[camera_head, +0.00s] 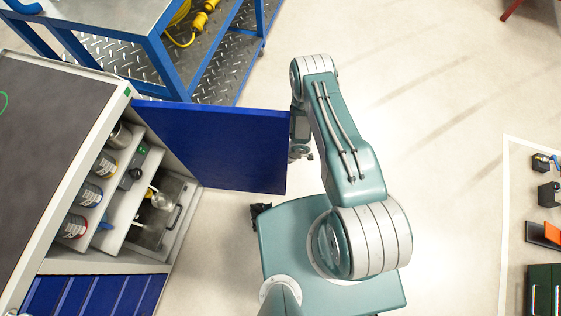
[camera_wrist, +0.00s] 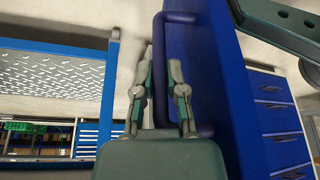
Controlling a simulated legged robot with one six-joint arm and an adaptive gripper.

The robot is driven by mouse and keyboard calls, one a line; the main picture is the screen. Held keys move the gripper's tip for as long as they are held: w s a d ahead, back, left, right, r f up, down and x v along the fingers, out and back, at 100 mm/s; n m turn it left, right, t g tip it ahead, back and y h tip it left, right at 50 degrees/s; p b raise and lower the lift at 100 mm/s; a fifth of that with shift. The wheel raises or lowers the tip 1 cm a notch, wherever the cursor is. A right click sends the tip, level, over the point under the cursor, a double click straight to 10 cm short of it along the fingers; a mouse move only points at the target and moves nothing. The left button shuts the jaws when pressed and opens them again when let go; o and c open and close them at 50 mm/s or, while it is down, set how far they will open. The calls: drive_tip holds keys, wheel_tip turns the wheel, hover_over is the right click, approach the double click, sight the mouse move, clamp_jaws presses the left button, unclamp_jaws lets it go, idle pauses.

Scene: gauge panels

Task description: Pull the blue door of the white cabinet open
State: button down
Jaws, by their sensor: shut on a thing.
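The white cabinet (camera_head: 120,100) stands at the left in the head view. Its blue door (camera_head: 215,145) is swung wide open and sticks out to the right, showing the shelves inside. My gripper (camera_head: 301,150) is at the door's free edge, partly hidden by my arm in the head view. In the wrist view, my gripper (camera_wrist: 162,65) has its two fingers on either side of the upright bar of the blue handle (camera_wrist: 180,17), shut on it. The blue door (camera_wrist: 215,80) rises just to the right of the fingers there.
Cans (camera_head: 88,194) and other items sit on the cabinet's shelves. A blue-framed cart (camera_head: 160,60) with metal plate shelves stands close behind the door. Blue drawers (camera_head: 90,296) are at the cabinet's lower left. Open floor (camera_head: 450,130) lies to the right of my arm.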

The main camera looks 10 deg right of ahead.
drive_tip(key=shift+w+a, duration=0.15)
drive_tip(key=c, duration=1)
unclamp_jaws()
drive_tip(key=shift+o, duration=0.2)
drive_tip(key=shift+r, duration=0.15)
drive_tip(key=v, duration=1.1)
drive_tip(key=shift+d+r, duration=0.25)
drive_tip(key=shift+d, duration=0.05)
